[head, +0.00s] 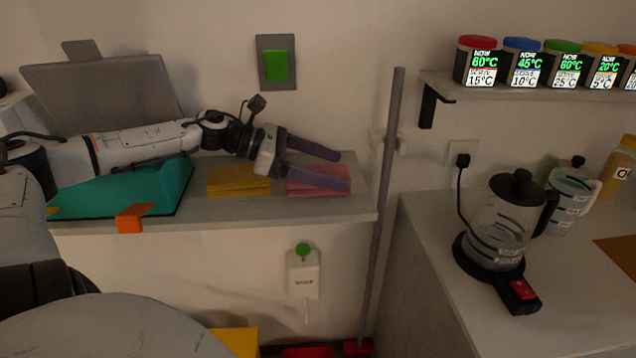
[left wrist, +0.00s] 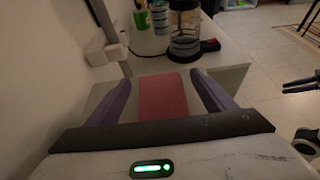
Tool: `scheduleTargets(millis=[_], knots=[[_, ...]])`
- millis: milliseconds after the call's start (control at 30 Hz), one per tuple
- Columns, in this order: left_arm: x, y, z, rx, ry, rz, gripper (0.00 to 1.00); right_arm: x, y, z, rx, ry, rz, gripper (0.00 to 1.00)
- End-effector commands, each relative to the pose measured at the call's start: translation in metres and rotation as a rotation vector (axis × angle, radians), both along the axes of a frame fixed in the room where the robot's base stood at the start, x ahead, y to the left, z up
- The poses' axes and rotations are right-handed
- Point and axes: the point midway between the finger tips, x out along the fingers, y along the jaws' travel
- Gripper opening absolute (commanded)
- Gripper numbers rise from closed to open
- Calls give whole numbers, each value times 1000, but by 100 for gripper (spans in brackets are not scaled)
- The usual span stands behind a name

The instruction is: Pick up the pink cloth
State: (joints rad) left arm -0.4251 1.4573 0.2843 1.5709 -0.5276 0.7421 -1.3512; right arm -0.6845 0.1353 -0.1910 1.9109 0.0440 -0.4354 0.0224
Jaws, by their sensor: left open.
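The pink cloth (head: 312,188) lies flat and folded near the right end of the wall shelf. In the left wrist view the pink cloth (left wrist: 163,97) lies between my two purple fingers. My left gripper (head: 340,171) is open, and its fingers reach out over the cloth from the left. In the left wrist view the left gripper (left wrist: 163,93) has one finger on each side of the cloth. Whether the fingers touch the cloth cannot be told.
A yellow cloth (head: 238,181) lies left of the pink one. A teal bin (head: 130,189) stands further left. A grey pole (head: 385,200) stands just beyond the shelf's right end. A kettle (head: 503,225) stands on the right counter (head: 430,240).

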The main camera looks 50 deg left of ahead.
Motion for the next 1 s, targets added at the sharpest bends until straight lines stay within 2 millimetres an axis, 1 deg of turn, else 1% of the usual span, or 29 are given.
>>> scheduleTargets(millis=[33, 100, 467, 700, 733, 933, 1000], knots=[[2, -2, -6, 5, 4, -3, 77, 0, 0, -7, 0, 1, 0, 28], [5, -4, -7, 3, 4, 0, 77, 0, 0, -9, 0, 1, 0, 28], [8, -5, -6, 1, 4, 5, 77, -1, 0, -10, -1, 3, 0, 28], [8, -5, -6, 1, 4, 5, 36, -1, 0, -10, -1, 4, 0, 28], [8, -5, -6, 1, 4, 5, 32, -1, 0, -10, -1, 4, 0, 28], [8, -5, -6, 0, 4, 5, 32, -1, 0, -10, -1, 4, 0, 28], [8, -5, -1, 0, 2, 5, 32, -1, 0, -7, -1, 4, 0, 28]])
